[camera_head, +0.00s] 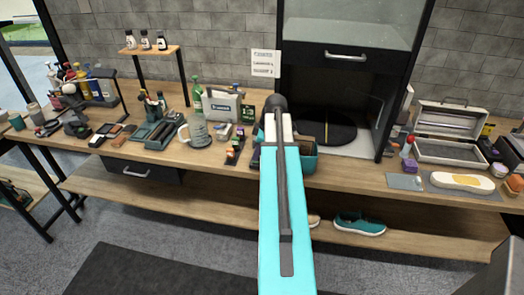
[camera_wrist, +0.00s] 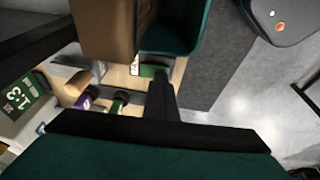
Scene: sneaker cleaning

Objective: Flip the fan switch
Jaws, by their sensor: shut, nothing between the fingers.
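I cannot make out a fan switch in either view. A dark hooded booth (camera_head: 345,62) stands at the back of the bench, with a clear upper panel, a silver handle and a round black turntable (camera_head: 325,127) under it. My cyan and grey arm reaches from the bottom centre toward the booth's left side. My gripper (camera_head: 276,104) is at its far end, partly hidden by the arm, just left of the turntable in the picture. In the wrist view my gripper (camera_wrist: 161,82) shows as a single dark shape, shut and empty.
A teal bin (camera_head: 303,162) sits beside my arm. Bottles, a mug (camera_head: 197,130) and a brush holder (camera_head: 157,130) crowd the left. An open metal case (camera_head: 449,135) and a white tray (camera_head: 462,182) are at right. A teal shoe (camera_head: 359,224) lies on the lower shelf.

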